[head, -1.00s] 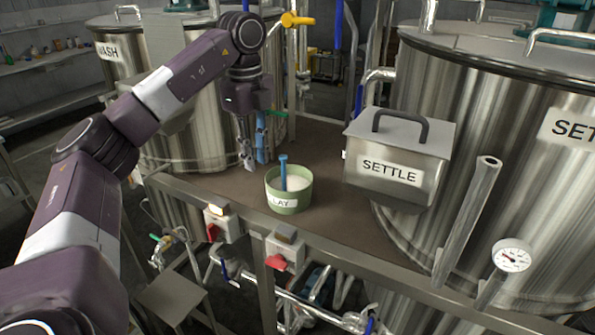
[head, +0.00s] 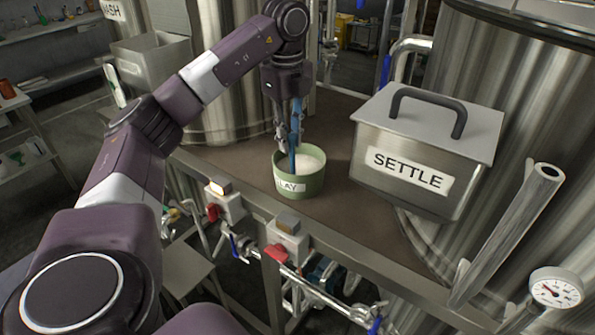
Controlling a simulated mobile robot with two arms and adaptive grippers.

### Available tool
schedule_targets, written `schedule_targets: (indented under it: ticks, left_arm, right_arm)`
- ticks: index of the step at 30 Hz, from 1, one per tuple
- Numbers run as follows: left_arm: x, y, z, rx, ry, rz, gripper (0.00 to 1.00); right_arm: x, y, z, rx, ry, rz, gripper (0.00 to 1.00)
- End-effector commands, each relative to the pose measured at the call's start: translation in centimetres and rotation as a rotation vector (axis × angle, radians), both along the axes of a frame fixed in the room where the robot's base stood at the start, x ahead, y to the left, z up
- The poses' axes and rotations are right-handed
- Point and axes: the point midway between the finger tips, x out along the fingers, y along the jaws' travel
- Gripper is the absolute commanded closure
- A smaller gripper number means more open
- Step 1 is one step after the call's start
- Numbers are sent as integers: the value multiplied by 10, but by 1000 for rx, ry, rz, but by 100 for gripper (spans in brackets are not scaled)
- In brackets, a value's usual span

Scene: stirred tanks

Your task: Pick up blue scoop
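The blue scoop (head: 292,161) stands upright in a green bowl (head: 300,184) of white powder. The bowl has a label reading "LAY", partly turned from view, and sits on the brown tabletop. My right gripper is not in view.
A lidded metal box marked "SETTLE" (head: 425,160) stands to the right of the bowl, with a large steel tank behind it. An angled pipe (head: 508,230) and a gauge (head: 556,289) are at right. Switch boxes (head: 287,240) line the table's front edge.

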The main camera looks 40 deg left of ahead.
Motion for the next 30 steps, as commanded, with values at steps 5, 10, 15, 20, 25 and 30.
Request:
schedule_targets:
  ticks: [5, 10, 15, 20, 25, 30]
  left_arm:
    - [0, -1, -10, 0, 2, 0, 81]
    - [2, -5, -36, 0, 4, 1, 81]
    - [3, -5, -52, 0, -1, 1, 81]
    - [4, -5, -54, 0, -2, 1, 81]
    - [4, -5, -54, 0, -2, 1, 92]
    - [4, -5, -54, 0, -2, 0, 100]
  right_arm:
    - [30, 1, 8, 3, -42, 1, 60]
    - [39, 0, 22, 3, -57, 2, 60]
    - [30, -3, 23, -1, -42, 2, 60]
    - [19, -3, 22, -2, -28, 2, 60]
    - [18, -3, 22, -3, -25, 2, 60]
    - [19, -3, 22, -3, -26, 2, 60]
